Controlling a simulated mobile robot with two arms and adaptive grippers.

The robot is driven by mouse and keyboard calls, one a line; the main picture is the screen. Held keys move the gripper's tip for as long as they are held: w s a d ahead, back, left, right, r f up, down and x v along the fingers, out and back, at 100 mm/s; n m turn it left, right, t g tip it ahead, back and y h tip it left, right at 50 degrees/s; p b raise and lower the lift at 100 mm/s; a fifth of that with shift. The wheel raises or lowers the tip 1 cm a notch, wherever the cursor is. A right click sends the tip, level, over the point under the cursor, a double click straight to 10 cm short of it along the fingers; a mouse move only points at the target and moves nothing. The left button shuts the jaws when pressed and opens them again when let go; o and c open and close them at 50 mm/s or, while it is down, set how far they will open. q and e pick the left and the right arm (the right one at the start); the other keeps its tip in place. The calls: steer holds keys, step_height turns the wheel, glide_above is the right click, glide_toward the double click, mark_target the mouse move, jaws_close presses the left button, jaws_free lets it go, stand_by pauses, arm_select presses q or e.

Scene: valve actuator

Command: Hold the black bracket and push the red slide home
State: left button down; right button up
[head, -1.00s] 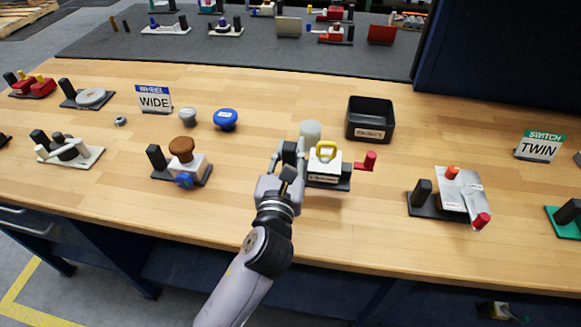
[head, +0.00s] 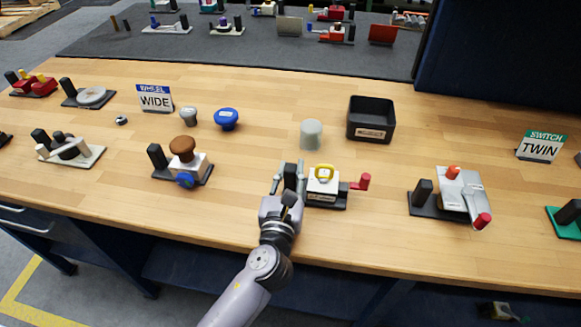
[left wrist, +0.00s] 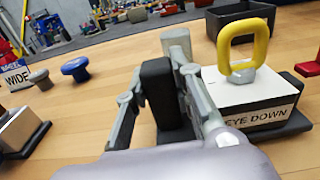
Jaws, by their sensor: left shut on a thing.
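The valve device (head: 323,187) is a white block on a dark base, with a yellow eye (head: 325,172) on top, near the table's front edge. A red slide (head: 361,182) sticks out on its right side; a gap shows between its red knob and the block. The upright black bracket (left wrist: 160,90) stands at the device's left end. My left gripper (head: 290,178) is shut on the bracket, with one finger on each side of it in the left wrist view. In that view the block bears the label "EYE DOWN". My right gripper is not in view.
A grey cylinder (head: 311,134) and a black tray (head: 371,120) stand behind the device. A silver-plated device (head: 460,195) is to the right, and one with a brown knob (head: 182,147) to the left.

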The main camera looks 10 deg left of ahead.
arm_select(q)
steer(key=shift+f, duration=0.55)
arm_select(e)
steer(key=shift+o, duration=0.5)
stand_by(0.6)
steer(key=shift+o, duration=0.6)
